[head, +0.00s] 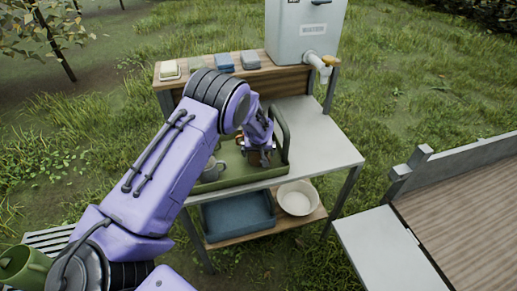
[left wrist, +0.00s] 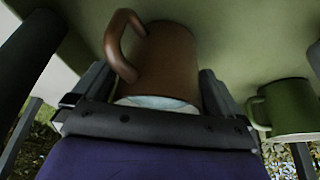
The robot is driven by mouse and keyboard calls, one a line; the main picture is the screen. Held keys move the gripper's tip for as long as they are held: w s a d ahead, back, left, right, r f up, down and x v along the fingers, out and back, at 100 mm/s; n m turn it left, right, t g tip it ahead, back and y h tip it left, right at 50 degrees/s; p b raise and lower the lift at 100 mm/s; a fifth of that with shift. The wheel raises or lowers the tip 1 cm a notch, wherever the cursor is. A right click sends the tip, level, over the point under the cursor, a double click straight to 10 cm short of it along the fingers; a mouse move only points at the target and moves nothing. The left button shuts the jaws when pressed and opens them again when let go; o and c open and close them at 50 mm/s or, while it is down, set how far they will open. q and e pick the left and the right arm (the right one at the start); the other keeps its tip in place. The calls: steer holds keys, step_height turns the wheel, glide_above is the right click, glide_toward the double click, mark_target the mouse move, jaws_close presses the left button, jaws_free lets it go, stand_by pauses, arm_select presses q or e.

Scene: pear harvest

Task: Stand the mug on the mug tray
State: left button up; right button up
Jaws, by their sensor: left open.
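A brown mug (left wrist: 165,60) shows between the fingers of my left gripper (left wrist: 152,92) in the left wrist view, its handle to the left and its pale-rimmed mouth toward the gripper. The gripper is open, with one finger on each side of the mug. In the head view my left gripper (head: 259,146) reaches down over the green tray (head: 240,178), and the brown mug (head: 258,158) is partly hidden below it. The mug appears to be on the tray. My right gripper is not in view.
A green mug (left wrist: 288,105) stands beside the brown one. A water dispenser (head: 305,30) stands behind on the shelf. The table's right part (head: 325,145) is clear. A blue bin (head: 237,215) and white bowl (head: 298,198) sit below.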

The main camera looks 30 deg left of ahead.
arm_select(q)
steer(key=b+v, duration=0.1)
steer(key=v, duration=1)
steer(key=shift+r+b, duration=0.35)
steer(key=shift+s, duration=0.1)
